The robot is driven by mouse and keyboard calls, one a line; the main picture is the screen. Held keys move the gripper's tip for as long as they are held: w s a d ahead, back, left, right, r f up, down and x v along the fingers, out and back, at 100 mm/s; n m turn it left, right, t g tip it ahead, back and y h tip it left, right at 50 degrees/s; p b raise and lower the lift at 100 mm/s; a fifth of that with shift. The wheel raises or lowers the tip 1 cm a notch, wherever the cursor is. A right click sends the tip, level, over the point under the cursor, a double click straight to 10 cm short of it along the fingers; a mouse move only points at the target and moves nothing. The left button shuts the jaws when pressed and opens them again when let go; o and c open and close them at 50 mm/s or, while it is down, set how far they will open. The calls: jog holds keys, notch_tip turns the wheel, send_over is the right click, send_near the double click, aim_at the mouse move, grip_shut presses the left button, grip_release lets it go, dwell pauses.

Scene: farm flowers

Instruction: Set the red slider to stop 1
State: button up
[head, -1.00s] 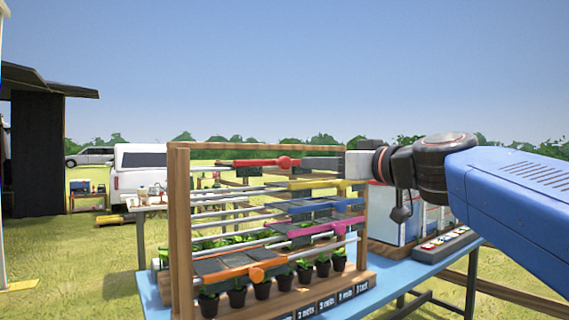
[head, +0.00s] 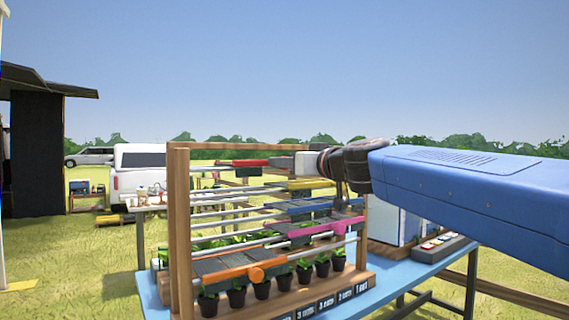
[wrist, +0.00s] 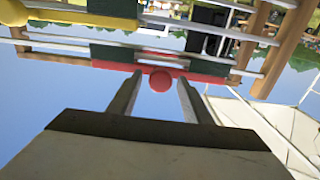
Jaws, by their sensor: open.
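The red slider (head: 250,162) sits on the top rail of the wooden rack (head: 180,230). In the head view my gripper (head: 281,162) covers its right part and its round knob. In the wrist view, which looks upside down, the red knob (wrist: 160,80) shows between the two fingertips of my open gripper (wrist: 159,84). One finger stands on each side of the knob, with small gaps visible. The red bar (wrist: 205,75) runs behind the fingers. I cannot tell which stop the slider is at.
Below are yellow (head: 312,184), blue (head: 345,205), pink (head: 315,228) and orange (head: 235,274) sliders. Several potted plants (head: 263,290) stand at the rack's base, above a label strip (head: 325,304). The rack stands on a blue table (head: 150,290).

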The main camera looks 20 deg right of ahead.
jog(key=shift+x, duration=0.8)
